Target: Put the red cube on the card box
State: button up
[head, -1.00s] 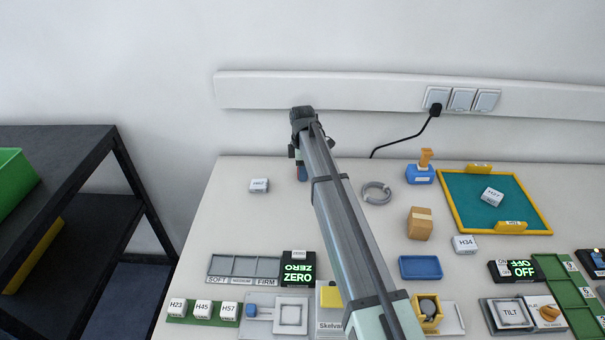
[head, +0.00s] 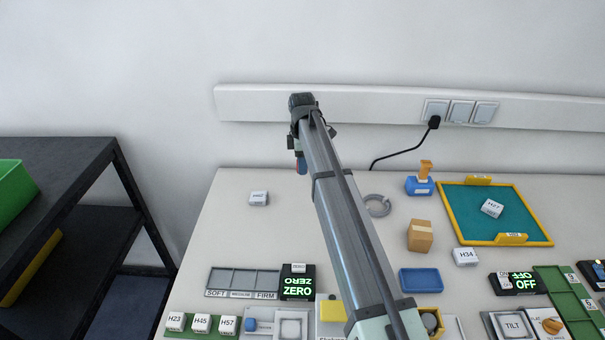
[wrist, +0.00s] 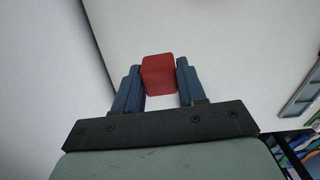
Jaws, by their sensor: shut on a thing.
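The red cube (wrist: 158,76) is between the two blue fingers of my gripper (wrist: 160,72) in the wrist view, and the gripper is shut on it. In the head view my gripper (head: 301,165) is at the far end of my arm, over the back left of the table. The cube is too small or too hidden to make out there. The card box (head: 420,237) is a small brown box on the table, well to the right of my gripper and nearer the front. It stands apart from the gripper.
A grey ring (head: 377,205) and a blue tray (head: 420,280) lie near the card box. A blue stamp-like thing (head: 419,186) stands behind it. A yellow-rimmed green board (head: 465,215) is to its right. A white block (head: 259,198) lies left of my gripper. My arm crosses the middle.

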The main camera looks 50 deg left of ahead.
jog(key=shift+r, duration=0.9)
jog(key=w+d+r+m, duration=0.2)
jog(key=w+d, duration=0.6)
jog(key=d, duration=0.2)
jog(key=w+d+r+m, duration=0.1)
jog(key=w+d+r, duration=0.2)
jog(key=w+d, duration=0.55)
jog(key=r+n, duration=0.1)
send_over(422, 229)
jog(key=shift+d+n, duration=0.1)
jog(key=shift+n, duration=0.2)
jog(key=shift+f, duration=4.85)
